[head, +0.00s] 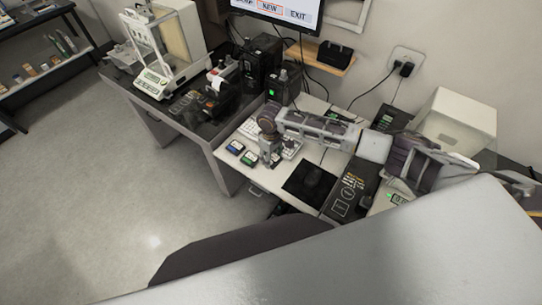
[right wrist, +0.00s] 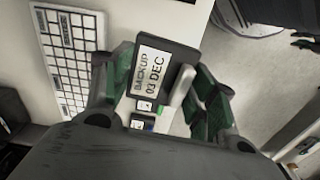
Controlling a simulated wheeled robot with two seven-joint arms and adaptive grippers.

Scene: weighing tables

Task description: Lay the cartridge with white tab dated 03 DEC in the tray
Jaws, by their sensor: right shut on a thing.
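My right gripper (head: 269,150) reaches in from the right over the white table. In the right wrist view its green-padded fingers stand either side of a dark cartridge (right wrist: 158,70), shut on it. Its label reads BACKUP 03 DEC, and a white tab (right wrist: 180,86) shows along its right side. Two other cartridges, one with a blue label (head: 235,147) and one with a green label (head: 249,158), lie on the table left of the gripper. A dark flat square (head: 309,183) lies to the right; I cannot tell if it is the tray. My left gripper is not in view.
A white keyboard (head: 252,128) lies behind the gripper, also seen in the right wrist view (right wrist: 72,60). A black printed panel (head: 349,195) lies right of the dark square. A balance (head: 155,75) stands on the dark table at left. A white box (head: 457,122) stands at right.

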